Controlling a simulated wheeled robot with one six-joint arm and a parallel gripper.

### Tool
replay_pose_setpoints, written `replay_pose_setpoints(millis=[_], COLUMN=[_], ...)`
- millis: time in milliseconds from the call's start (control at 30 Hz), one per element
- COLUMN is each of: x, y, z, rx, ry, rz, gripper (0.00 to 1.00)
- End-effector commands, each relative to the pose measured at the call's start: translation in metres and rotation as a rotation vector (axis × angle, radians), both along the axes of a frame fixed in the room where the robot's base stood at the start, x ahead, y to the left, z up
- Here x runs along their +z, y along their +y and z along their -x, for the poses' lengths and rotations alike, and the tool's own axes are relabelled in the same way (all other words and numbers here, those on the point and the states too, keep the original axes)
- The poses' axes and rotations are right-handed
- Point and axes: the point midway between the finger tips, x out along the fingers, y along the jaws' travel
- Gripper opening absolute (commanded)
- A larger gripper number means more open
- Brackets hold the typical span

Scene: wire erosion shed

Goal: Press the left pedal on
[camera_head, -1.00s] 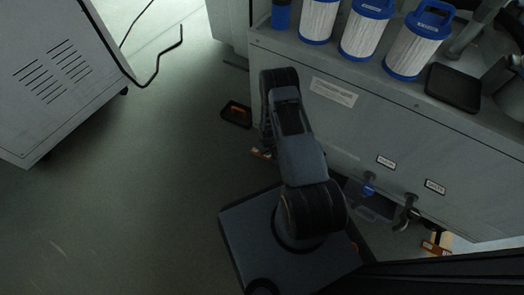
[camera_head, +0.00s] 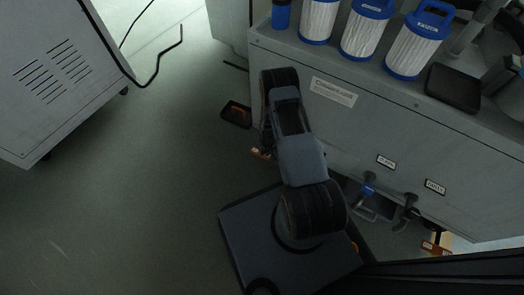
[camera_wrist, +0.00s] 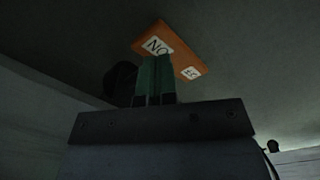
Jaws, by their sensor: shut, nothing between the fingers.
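An orange pedal plate (camera_wrist: 183,62) with two white labels shows in the wrist view. The larger label reads ON upside down; the smaller one is hard to read. My gripper (camera_wrist: 156,58) has its dark green fingers together, with the tips overlapping the plate at the edge of the ON label. I cannot tell whether they touch it. In the head view a small orange piece (camera_head: 260,153), seemingly the left pedal, shows on the floor beside my arm, mostly hidden. My gripper is hidden there behind my arm. Another orange pedal (camera_head: 436,248) lies at the lower right.
A grey machine cabinet (camera_head: 345,125) stands right of my arm, with blue-capped filters (camera_head: 417,40) on top and two valve handles (camera_head: 368,190) low on its front. A black tray (camera_head: 236,114) lies on the floor. The floor (camera_head: 130,190) to the left is open.

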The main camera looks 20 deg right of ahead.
Motion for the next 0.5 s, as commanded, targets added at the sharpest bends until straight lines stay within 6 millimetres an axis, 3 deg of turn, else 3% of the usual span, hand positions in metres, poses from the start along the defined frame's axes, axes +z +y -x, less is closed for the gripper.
replay_pose_setpoints(millis=[500], x=[-0.0063], y=[0.0], z=[0.0], rx=[0.0], ry=[0.0], rz=[0.0], gripper=[0.0])
